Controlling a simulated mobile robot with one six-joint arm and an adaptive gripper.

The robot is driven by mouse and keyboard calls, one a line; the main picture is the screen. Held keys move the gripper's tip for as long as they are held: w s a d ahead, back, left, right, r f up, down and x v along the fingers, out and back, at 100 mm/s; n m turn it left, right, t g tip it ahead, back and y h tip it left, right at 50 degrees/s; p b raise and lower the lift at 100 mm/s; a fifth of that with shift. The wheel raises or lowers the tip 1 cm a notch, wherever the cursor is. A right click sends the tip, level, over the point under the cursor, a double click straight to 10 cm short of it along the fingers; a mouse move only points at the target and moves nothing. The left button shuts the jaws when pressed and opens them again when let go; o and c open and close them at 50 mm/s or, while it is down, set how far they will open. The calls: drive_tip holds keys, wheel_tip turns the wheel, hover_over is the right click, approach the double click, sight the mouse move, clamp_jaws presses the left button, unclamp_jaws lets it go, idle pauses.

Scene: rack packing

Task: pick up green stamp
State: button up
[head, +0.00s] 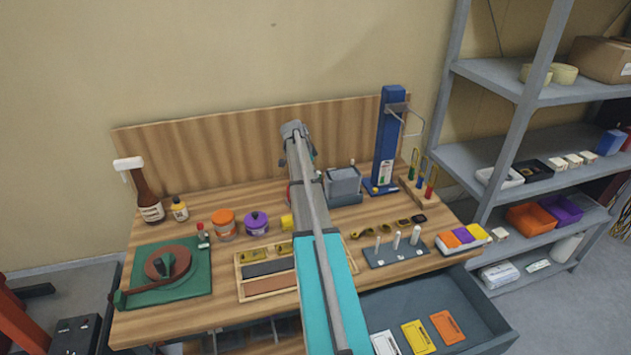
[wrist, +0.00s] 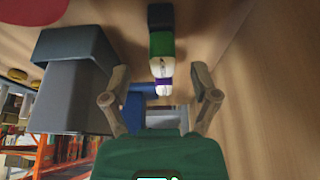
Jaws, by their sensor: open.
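A block with a green part (wrist: 161,46) and a dark end shows at the top middle of the wrist view; it looks like the green stamp. A pale and purple piece (wrist: 163,86) is just below it in the picture. My gripper (wrist: 163,98) is open, with its two fingers apart and nothing gripped between them. The green block appears beyond the fingertips, roughly centred between them. In the head view my arm covers the middle of the bench, and I cannot make out the green stamp or the fingers there.
A grey bin (head: 344,183) stands right of my arm; in the wrist view it is close on the left (wrist: 72,85). A tray (head: 240,274) and a peg block (head: 396,251) lie in front. The drawer (head: 480,318) is open.

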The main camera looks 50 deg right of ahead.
drive_tip(key=shift+b+x, duration=2.25)
drive_tip(key=shift+x, duration=0.3)
drive_tip(key=shift+w, duration=0.2)
drive_tip(key=shift+c, duration=0.3)
clamp_jaws()
